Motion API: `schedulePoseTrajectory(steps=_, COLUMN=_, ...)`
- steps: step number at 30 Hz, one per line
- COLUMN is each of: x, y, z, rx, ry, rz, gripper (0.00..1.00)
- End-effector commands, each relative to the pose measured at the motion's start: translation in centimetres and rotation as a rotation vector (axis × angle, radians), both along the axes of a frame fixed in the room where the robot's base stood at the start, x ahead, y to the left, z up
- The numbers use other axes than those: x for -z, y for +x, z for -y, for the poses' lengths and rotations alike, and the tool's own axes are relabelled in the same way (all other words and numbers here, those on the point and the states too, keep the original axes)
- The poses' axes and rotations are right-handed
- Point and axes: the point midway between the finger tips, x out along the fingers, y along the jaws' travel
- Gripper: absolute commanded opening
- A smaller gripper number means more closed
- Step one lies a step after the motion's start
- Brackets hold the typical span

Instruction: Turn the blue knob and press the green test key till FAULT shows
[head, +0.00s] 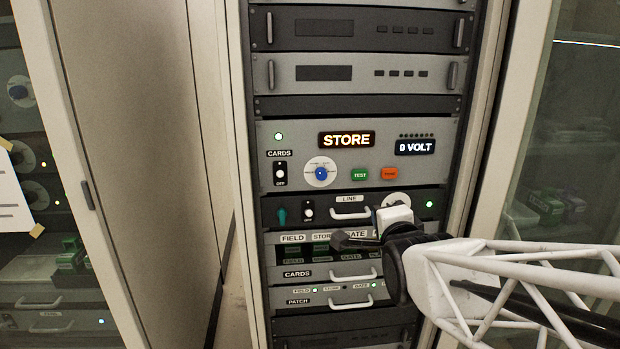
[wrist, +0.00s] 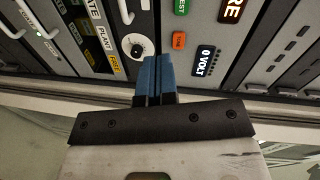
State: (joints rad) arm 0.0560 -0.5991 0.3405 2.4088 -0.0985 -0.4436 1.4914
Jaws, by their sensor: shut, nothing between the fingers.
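The blue knob (head: 321,173) sits on a white dial on the grey panel in the head view; its exact setting is too small to read. The green TEST key (head: 360,174) is just right of it, and its edge shows at the top of the wrist view (wrist: 181,7). The amber display (head: 347,139) above reads STORE. My gripper (head: 340,240) is shut and empty, below the knob and key, in front of the lower card rows. Its blue fingers (wrist: 155,62) are together in the wrist view, apart from the key. The blue knob is outside the wrist view.
An orange key (head: 390,173) is right of TEST. A second display (head: 415,147) reads 0 VOLT. A LINE handle (head: 351,213) and a black-knobbed dial (wrist: 137,47) lie below the keys. Cabinet doors stand on both sides.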

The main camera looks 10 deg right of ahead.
Motion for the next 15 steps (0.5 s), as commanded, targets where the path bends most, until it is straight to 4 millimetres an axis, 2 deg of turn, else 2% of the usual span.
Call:
schedulePoseTrajectory(steps=6, x=-1.2, y=0.7, z=0.0, rx=0.001, ry=0.124, rz=0.106, gripper=0.0)
schedulePoseTrajectory(steps=15, x=-1.5, y=0.8, z=0.0, rx=-0.002, ry=0.164, rz=0.14, gripper=0.0)
